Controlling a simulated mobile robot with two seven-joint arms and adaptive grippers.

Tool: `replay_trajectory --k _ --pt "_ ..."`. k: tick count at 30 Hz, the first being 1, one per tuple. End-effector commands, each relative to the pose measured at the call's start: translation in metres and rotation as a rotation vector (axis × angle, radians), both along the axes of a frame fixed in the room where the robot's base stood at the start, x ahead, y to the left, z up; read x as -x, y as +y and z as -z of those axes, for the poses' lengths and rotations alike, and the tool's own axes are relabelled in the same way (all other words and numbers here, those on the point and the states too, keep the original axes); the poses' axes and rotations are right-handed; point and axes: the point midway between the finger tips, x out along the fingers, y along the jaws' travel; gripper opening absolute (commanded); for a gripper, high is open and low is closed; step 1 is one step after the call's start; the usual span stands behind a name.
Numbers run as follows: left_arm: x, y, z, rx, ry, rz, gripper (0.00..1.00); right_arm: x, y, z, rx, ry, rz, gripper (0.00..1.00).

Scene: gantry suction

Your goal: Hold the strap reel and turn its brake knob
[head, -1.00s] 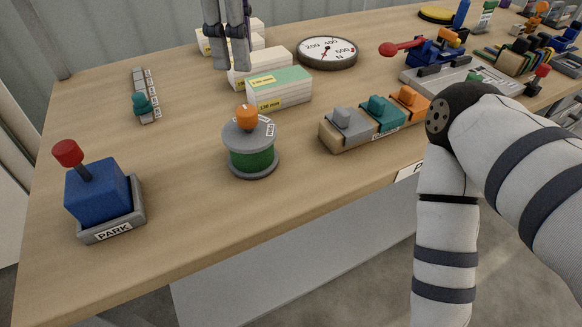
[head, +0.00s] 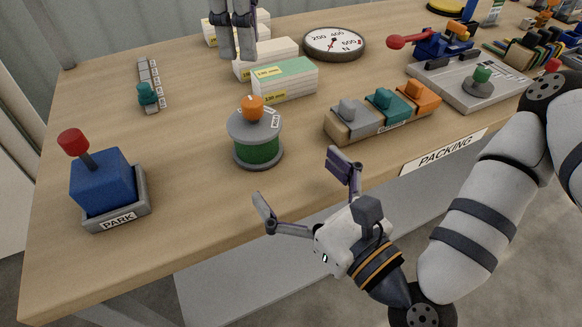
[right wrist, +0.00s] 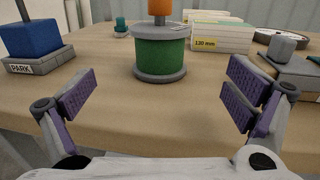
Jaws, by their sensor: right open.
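The strap reel (head: 255,149) stands upright on the table, with grey flanges around a green winding. Its orange brake knob (head: 252,106) sits on top. In the right wrist view the reel (right wrist: 160,52) is centred beyond the fingers, and the knob (right wrist: 160,9) is cut by the top edge. My right gripper (head: 302,187) is open and empty, at the table's front edge, in front of and apart from the reel. My left gripper (head: 238,32) hangs fingers-down at the top of the head view, behind the reel. Its fingers are close together; whether they are shut is unclear.
The blue PARK block (head: 102,180) with a red-knobbed lever stands left of the reel. Boxes (head: 284,79) stand behind it. A wooden block with grey, teal and orange switches (head: 383,112) is to the right. The wood around the reel's front and left is bare.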

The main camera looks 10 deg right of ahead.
Motion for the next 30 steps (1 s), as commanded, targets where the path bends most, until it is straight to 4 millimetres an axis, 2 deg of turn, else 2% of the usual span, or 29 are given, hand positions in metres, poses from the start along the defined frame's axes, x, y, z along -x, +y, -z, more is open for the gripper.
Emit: replay_trajectory --k 9,15,19,26,27,30 --pt "0.000 0.000 0.000 0.000 0.000 0.000 0.33 -0.062 0.031 -0.003 0.001 -0.007 0.002 0.97" --pt "0.000 0.000 0.000 0.000 0.000 0.000 0.33 -0.094 0.047 -0.002 0.001 -0.004 0.001 0.97" --pt "0.000 0.000 0.000 0.000 0.000 0.000 0.33 -0.103 0.052 -0.001 0.001 -0.002 0.000 0.97" --pt "0.000 0.000 0.000 0.000 0.000 0.000 0.33 -0.104 0.053 -0.001 0.001 0.000 0.000 0.97" --pt "0.000 0.000 0.000 0.000 0.000 0.000 0.33 -0.104 0.053 -0.001 0.002 -0.001 0.000 0.95" --pt "0.000 0.000 0.000 0.000 0.000 0.000 0.33 -0.104 0.053 -0.001 0.002 -0.001 0.000 0.72"
